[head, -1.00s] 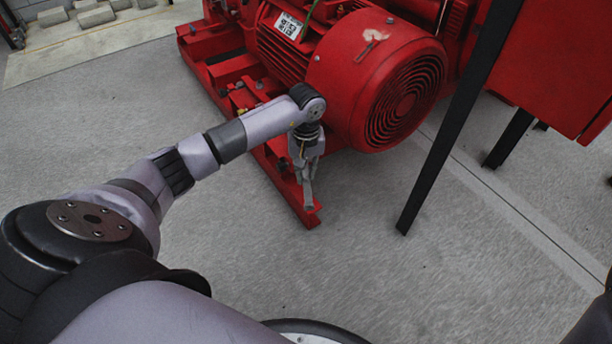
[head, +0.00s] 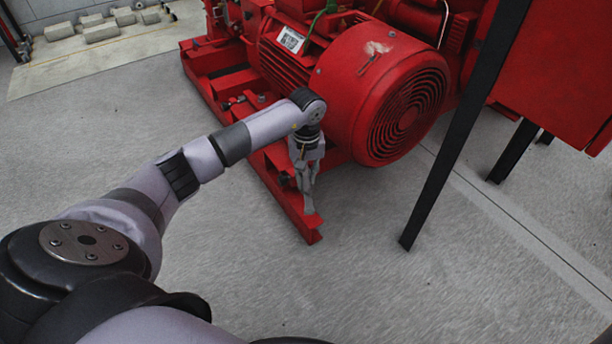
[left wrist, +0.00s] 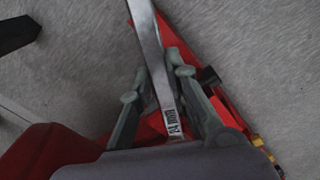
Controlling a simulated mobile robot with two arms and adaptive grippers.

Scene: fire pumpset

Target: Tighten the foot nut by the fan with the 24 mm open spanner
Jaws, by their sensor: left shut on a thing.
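My left gripper (head: 304,180) points down beside the red motor, over the front end of the red base rail. It is shut on the grey spanner (head: 309,204). In the left wrist view the spanner (left wrist: 152,50) lies between the fingers (left wrist: 155,100), with a "24 MM" mark on its shank. Its far end runs out of the top of that view. A dark bolt or nut (head: 284,179) shows on the rail just left of the gripper; a dark knob-like part (left wrist: 209,76) is right of the fingers in the wrist view. The fan grille (head: 408,116) is to the right. My right gripper is out of view.
The red motor housing (head: 345,85) stands close to the gripper's right. The red rail (head: 303,225) ends just below the spanner. A black stand leg (head: 455,150) and a red box (head: 560,70) are at right. The front floor is clear.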

